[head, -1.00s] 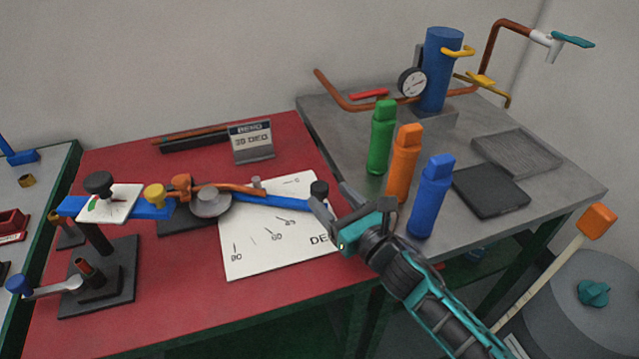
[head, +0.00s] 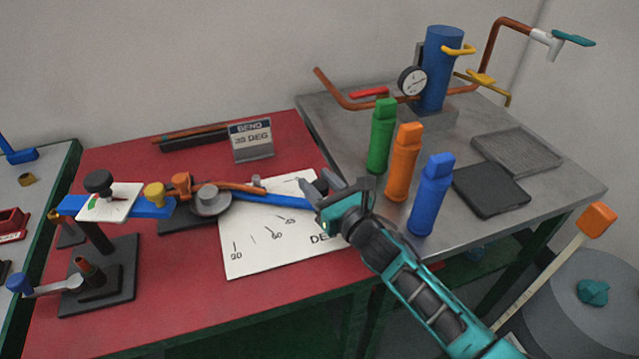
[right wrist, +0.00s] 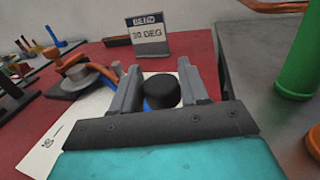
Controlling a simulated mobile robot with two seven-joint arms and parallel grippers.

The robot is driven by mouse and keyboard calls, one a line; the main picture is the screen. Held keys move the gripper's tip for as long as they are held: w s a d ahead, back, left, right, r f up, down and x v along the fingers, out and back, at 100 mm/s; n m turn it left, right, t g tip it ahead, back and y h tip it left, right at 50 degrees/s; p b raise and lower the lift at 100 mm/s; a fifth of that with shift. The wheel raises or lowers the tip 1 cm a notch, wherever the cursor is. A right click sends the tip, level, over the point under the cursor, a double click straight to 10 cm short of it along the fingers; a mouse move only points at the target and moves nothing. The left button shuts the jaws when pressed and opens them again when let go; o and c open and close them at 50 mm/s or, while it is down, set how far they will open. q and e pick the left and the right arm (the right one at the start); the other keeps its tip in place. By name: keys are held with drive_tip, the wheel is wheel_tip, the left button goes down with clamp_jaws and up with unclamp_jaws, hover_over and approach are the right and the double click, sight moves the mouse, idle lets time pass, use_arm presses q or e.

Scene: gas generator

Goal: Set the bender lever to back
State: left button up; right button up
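The bender lever (head: 277,201) is a long blue bar at the red table's middle, running right from the round grey die (head: 211,201). A black knob (right wrist: 161,91) stands at its right end. My right gripper (head: 321,184) is at that knob, with one finger on each side of it in the right wrist view. The fingers are close to the knob; I cannot tell whether they press on it. In the head view the gripper partly hides the knob and the lever's end. My left gripper is not in view.
A white angle sheet (head: 262,248) lies under the lever. A bend sign (head: 251,141) stands behind it. Green (head: 381,137), orange (head: 403,165) and blue (head: 430,197) bottles stand close to the right of my gripper on the grey table (head: 335,118).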

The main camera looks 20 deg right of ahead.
clamp_jaws()
drive_tip(key=shift+w+d+n+g+y, duration=0.3)
drive_tip(key=shift+w+n+y, duration=0.15)
drive_tip(key=shift+w+y, duration=0.25)
drive_tip(key=shift+w+d+n+g+y, duration=0.25)
drive_tip(key=shift+w+n+y, duration=0.2)
drive_tip(key=shift+w+y, duration=0.2)
drive_tip(key=o, duration=0.5)
unclamp_jaws()
